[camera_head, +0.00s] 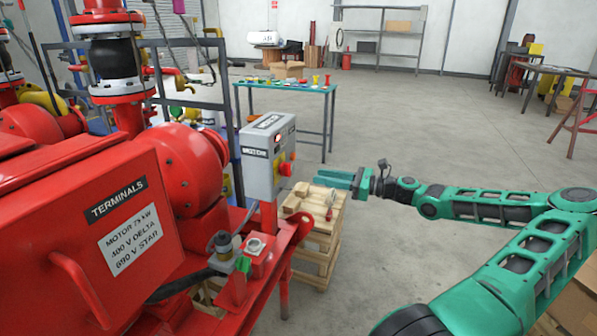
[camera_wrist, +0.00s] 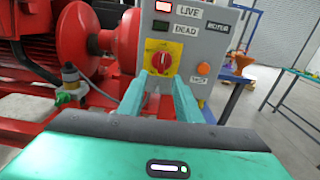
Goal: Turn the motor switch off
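The grey motor switch box (camera_head: 262,158) stands on a post at the skid's edge. In the wrist view, its red rotary switch (camera_wrist: 162,59) sits on a yellow plate (camera_wrist: 172,48), with the handle looking roughly upright. Above it, the window beside LIVE (camera_wrist: 160,7) is lit red and the window beside DEAD (camera_wrist: 161,26) is dark. My gripper (camera_head: 325,181) points at the box from the right, apart from it. In the wrist view my gripper (camera_wrist: 162,82) has its fingers spread and empty, either side of and just below the switch.
An orange button (camera_wrist: 204,69) sits right of the switch. A wooden crate stack (camera_head: 318,235) stands beside the post, under my gripper. The red motor terminal box (camera_head: 75,235) fills the left. A bench with small parts (camera_head: 312,87) stands behind. The floor to the right is open.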

